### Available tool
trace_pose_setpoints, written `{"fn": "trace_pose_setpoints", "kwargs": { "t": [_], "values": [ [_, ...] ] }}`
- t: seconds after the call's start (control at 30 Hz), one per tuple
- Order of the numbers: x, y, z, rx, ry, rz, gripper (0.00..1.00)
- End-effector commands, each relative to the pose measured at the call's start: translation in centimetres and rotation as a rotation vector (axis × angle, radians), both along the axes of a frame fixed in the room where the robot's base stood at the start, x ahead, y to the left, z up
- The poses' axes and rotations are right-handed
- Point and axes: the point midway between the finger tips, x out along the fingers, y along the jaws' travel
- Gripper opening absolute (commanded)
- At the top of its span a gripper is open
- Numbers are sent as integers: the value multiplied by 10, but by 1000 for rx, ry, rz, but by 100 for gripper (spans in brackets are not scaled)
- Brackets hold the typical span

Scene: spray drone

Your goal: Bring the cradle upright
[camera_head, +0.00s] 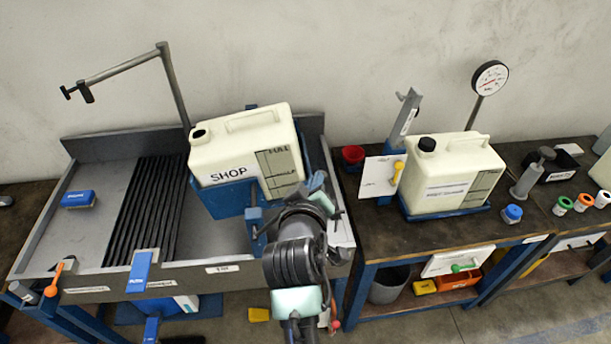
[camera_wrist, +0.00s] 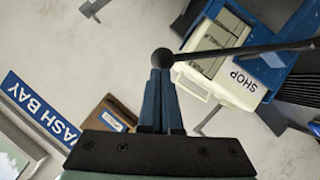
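The blue cradle (camera_head: 228,199) stands in the grey wash bay and holds a cream jug (camera_head: 243,145) marked SHOP. Cradle and jug look tilted, with the jug's open mouth at the upper left. In the wrist view the cradle (camera_wrist: 284,75) and the jug (camera_wrist: 222,72) show at the upper right. A dark lever (camera_wrist: 240,51) with a round black knob (camera_wrist: 163,58) runs from the cradle side. My gripper (camera_wrist: 161,75) has its blue fingers close together at the knob and looks shut on it.
A ribbed drain rack (camera_head: 150,205) and blue brush (camera_head: 78,198) lie left in the bay (camera_head: 90,152). A swing-arm post (camera_head: 172,88) stands behind. At the right, a second jug (camera_head: 452,175) and a gauge (camera_head: 490,78) occupy the bench.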

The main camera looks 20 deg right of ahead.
Motion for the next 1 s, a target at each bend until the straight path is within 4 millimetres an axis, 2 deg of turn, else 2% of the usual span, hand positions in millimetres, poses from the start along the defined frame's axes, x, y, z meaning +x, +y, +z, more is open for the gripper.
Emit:
{"fn": "trace_pose_setpoints", "kwargs": {
  "t": [0.1, 0.4, 1.0],
  "values": [
    [-5, -12, -11, 49, -5, -8, 0],
    [-9, -27, -25, 43, -3, -6, 0],
    [-10, -33, -30, 40, -4, -4, 0]
  ]
}}
